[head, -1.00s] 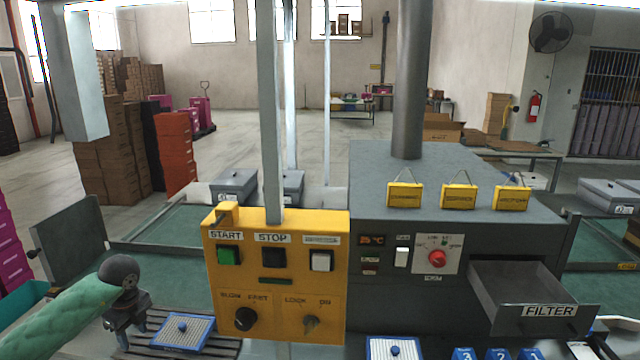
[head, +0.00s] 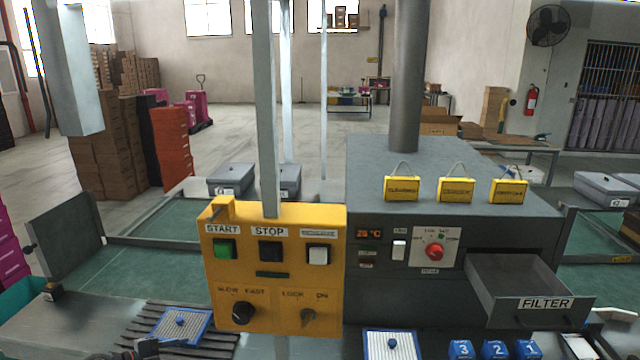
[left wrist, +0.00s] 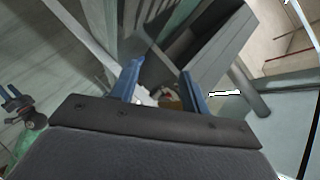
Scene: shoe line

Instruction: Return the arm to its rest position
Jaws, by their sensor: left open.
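My left gripper (left wrist: 160,82) shows in the left wrist view with its two blue fingers apart and nothing seen between them. In the head view only a dark bit of what looks like the same arm (head: 140,350) shows at the bottom edge, below the blue-rimmed tray.
A yellow control box (head: 275,270) stands in front centre, beside a grey machine (head: 455,200) with an open FILTER drawer (head: 530,290). A blue-rimmed tray (head: 155,338) sits on dark slats at lower left. Another tray (head: 392,346) and several blue numbered blocks (head: 495,349) line the front edge.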

